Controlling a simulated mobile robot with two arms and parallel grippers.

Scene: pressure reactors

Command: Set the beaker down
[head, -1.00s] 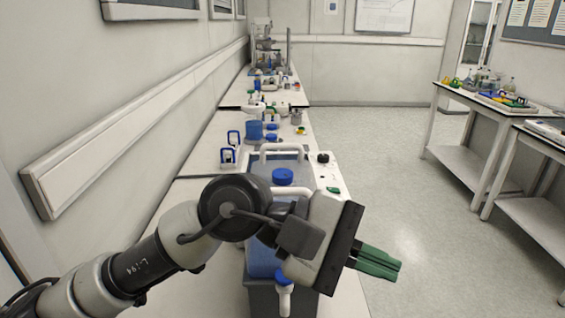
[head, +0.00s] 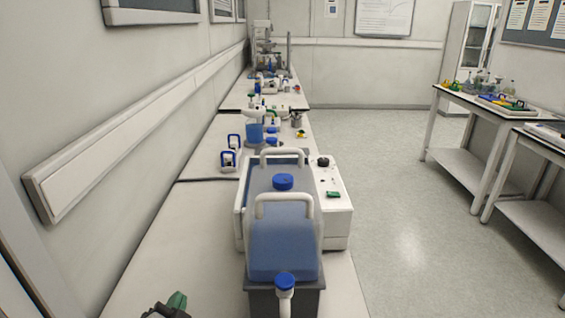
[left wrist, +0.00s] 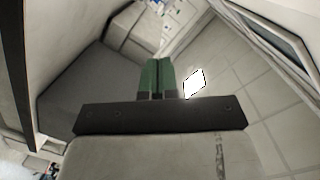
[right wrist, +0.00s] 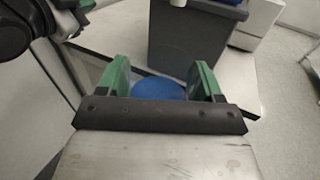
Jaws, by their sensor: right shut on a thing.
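My right gripper (right wrist: 158,85) shows in the right wrist view, its green fingers spread around a round blue thing. I take this to be the beaker (right wrist: 158,89), with blue inside; only its upper part shows, and its lower part is hidden by the gripper. The pale bench top lies beyond it, but I cannot tell whether the beaker touches it. My left gripper (left wrist: 158,75) is shut and empty in the left wrist view, its green fingers together.
A large blue-filled canister (head: 284,245) with a white tap stands on a grey stand (head: 262,300) at the bench's front. A white box device (head: 337,215) is behind it. Blue-handled items and glassware stand farther back. The bench top (head: 165,240) left of the canister is clear.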

